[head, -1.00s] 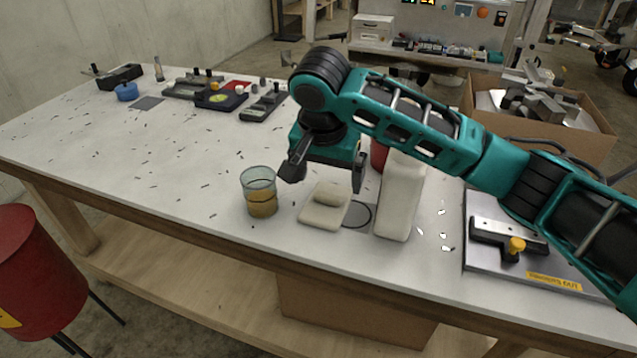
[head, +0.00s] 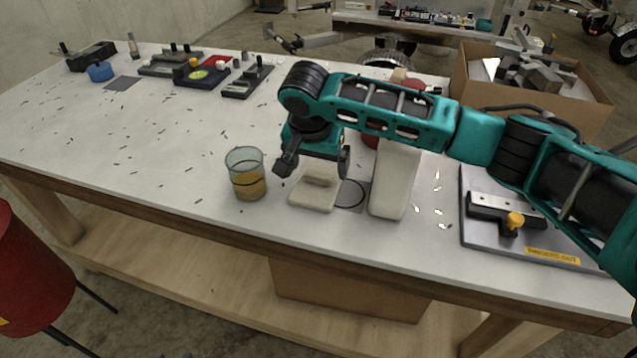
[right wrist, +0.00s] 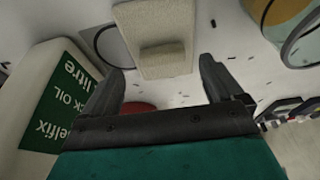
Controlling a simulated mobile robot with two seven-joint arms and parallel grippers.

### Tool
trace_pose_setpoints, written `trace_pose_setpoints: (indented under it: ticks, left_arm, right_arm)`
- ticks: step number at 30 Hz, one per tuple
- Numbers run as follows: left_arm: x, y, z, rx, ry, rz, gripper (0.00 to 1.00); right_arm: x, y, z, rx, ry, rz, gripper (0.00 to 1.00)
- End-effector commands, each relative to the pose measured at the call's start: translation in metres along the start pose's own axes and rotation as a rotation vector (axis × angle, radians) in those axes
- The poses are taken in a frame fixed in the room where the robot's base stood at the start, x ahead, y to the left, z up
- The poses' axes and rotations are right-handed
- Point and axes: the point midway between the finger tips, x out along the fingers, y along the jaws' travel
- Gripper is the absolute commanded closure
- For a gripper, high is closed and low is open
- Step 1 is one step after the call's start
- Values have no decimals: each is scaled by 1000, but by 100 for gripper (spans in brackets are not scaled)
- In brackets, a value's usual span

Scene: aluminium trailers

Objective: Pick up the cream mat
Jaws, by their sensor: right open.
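The cream mat (head: 313,201) is a flat, roughly square piece near the table's front edge, with a raised cream block (head: 320,180) on it. My right gripper (head: 314,168) is open above the mat, pointing down, its fingers to either side of the block in the picture. In the right wrist view the mat (right wrist: 155,20) lies beyond the fingertips, and its block (right wrist: 162,57) appears between the two open fingers (right wrist: 161,66). I see no contact. My left gripper is not in view.
A glass of amber liquid (head: 248,176) stands just left of the mat. A tall cream bottle (head: 394,185) stands close on the right, beside a grey square with a dark ring (head: 353,195). A red object is partly hidden behind my arm. The table's left middle is mostly clear.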

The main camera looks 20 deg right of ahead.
Motion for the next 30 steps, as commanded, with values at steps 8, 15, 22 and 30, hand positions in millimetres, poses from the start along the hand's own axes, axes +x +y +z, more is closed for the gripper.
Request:
trace_pose_setpoints:
  ticks: [8, 15, 22, 30]
  left_arm:
    - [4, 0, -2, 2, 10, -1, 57]
    - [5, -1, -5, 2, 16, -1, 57]
    - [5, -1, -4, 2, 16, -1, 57]
    - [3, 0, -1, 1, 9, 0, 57]
  right_arm:
    - [32, -3, 1, -1, -1, 0, 6]
    - [32, -3, 1, -2, -1, -1, 8]
    - [32, -3, 1, -1, -1, -1, 30]
    - [32, -3, 0, -1, -1, -1, 56]
